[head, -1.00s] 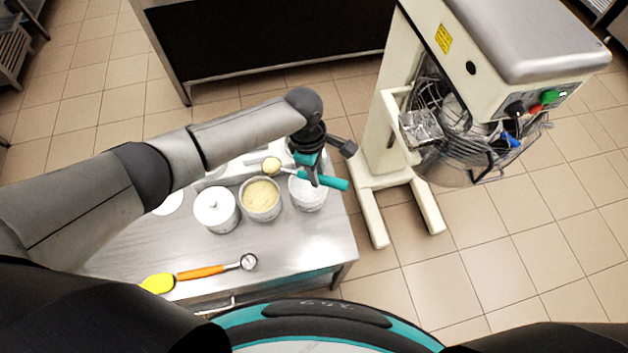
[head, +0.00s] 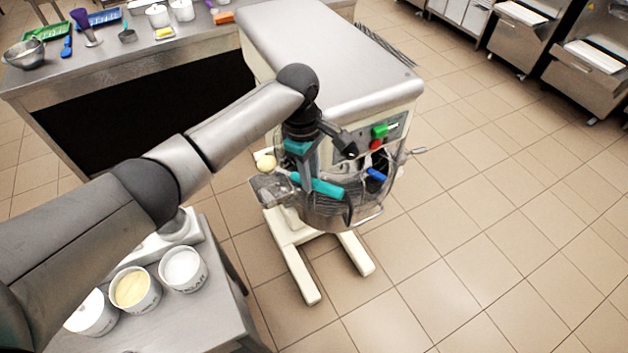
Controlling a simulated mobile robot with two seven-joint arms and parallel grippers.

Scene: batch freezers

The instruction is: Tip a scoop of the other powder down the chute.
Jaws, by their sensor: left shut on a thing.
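My left gripper (head: 308,182) is shut on the teal handle of a scoop (head: 328,188), in front of the mixer. The scoop's head holds a heap of pale yellow powder (head: 266,162) and looks about level. In the picture the head lies just above the clear-grey chute (head: 268,188) on the mixer's left side; I cannot tell the height between them. A tub of yellow powder (head: 131,289) and a tub of white powder (head: 183,268) stand on the steel table at lower left. My right gripper is out of view.
The mixer (head: 330,60) has a wire guard, a blue handle (head: 376,175) and green and red buttons. A lidded white tub (head: 92,315) stands beside the powder tubs. A counter (head: 110,55) with bowls and tools is at back left. The tiled floor at right is clear.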

